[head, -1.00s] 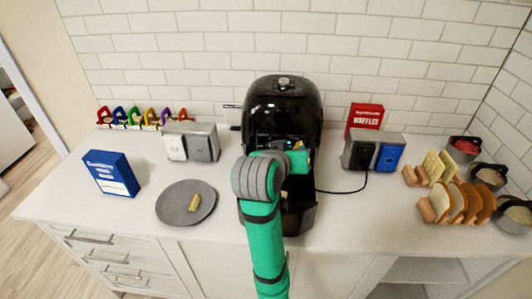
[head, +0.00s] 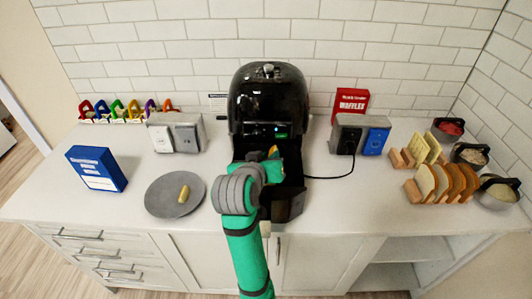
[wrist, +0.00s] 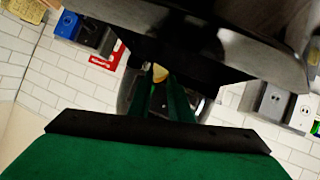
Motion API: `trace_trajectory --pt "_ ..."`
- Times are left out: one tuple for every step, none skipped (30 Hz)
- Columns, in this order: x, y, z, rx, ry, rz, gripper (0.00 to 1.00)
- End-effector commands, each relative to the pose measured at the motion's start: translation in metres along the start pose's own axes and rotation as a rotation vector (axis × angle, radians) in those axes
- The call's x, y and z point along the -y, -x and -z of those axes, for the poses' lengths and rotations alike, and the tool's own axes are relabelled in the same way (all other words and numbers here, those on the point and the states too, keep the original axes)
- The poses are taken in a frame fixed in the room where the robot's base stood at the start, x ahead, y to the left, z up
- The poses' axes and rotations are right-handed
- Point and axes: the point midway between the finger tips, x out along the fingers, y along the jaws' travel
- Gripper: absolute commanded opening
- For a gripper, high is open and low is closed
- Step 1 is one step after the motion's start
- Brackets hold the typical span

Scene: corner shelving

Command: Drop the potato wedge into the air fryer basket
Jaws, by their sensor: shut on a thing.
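The black air fryer (head: 269,100) stands against the back wall with its basket (head: 289,204) pulled out toward me. My gripper sits over the back of the open basket in the head view, largely hidden by my wrist. In the wrist view my gripper (wrist: 161,84) is shut on a small pale-yellow piece, apparently a potato wedge (wrist: 160,73), at its fingertips. The basket's dark wall (wrist: 235,50) fills the upper part of that view, close to the fingers. Another potato wedge (head: 184,193) lies on the grey plate (head: 160,203). The basket floor is mostly hidden.
A blue box (head: 96,168) stands left of the plate. Outlet blocks (head: 176,133) stand at left and right (head: 360,135), with a black cord on the right. A red waffles box (head: 350,101), bread racks (head: 440,182) and bowls (head: 497,192) are farther right. The front right counter is clear.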

Motion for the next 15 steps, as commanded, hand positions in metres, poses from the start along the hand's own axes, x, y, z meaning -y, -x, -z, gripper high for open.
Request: trace_trajectory --pt "-0.0001 -0.0004 -0.0006 0.000 0.000 0.000 0.00" --pt "-0.0002 -0.0004 -0.0007 0.000 0.000 -0.001 0.00" --pt "-0.0004 -0.0005 -0.0007 0.000 0.000 -0.001 0.00" --pt "-0.0005 -0.0005 -0.0007 0.000 0.000 -0.001 0.00" --pt "-0.0007 -0.0005 -0.0007 0.001 0.000 -0.001 0.00" --pt "-0.0009 -0.0005 -0.0007 0.001 0.000 -0.001 0.00" --pt "-0.0010 -0.0006 -0.0007 0.001 -0.001 -0.002 0.00" --pt "-0.0012 -0.0006 -0.0008 0.001 -0.001 -0.002 0.23" --pt "-0.0013 -0.0006 -0.0007 0.001 -0.001 -0.002 0.32" --pt "-0.0012 -0.0006 -0.0008 0.001 -0.001 -0.002 0.39" --pt "-0.0011 -0.0006 -0.0007 0.001 -0.001 -0.002 0.40" --pt "-0.0010 -0.0005 -0.0007 0.001 0.000 -0.002 0.40" --pt "-0.0009 -0.0005 -0.0007 0.001 0.000 -0.001 0.40" --pt "-0.0009 -0.0005 -0.0007 0.001 0.000 -0.002 0.40" --pt "-0.0013 -0.0006 -0.0008 0.001 -0.001 -0.002 0.40"
